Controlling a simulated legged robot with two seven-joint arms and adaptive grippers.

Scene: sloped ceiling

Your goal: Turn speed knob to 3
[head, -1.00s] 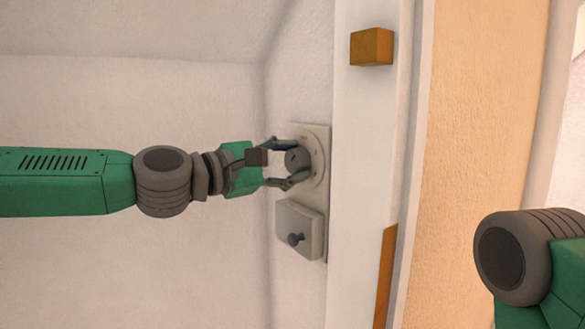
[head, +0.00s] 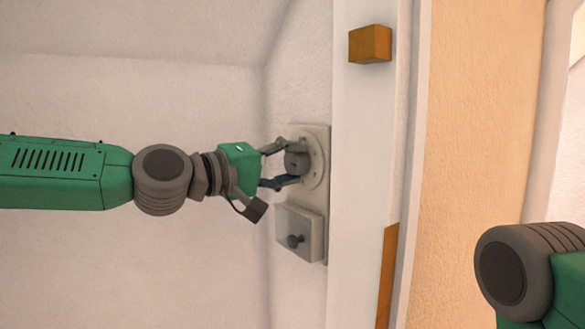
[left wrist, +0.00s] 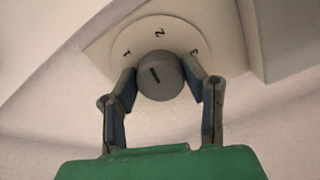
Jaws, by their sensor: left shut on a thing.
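The grey round speed knob (head: 295,162) sits on a pale round dial (head: 318,150) on a wall plate. It also shows in the left wrist view (left wrist: 160,84), with a dark pointer line slanting to the upper left, roughly towards the mark at left. Marks like 1, 2 and probably 3 curve from left to right above the knob there. My left gripper (head: 283,164) is shut on the knob, one finger on each side; it shows in the left wrist view too (left wrist: 162,82). My right gripper is out of frame.
An orange block (head: 370,44) juts from the white post (head: 365,130) at the upper right. An orange strip (head: 386,275) is lower on the post.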

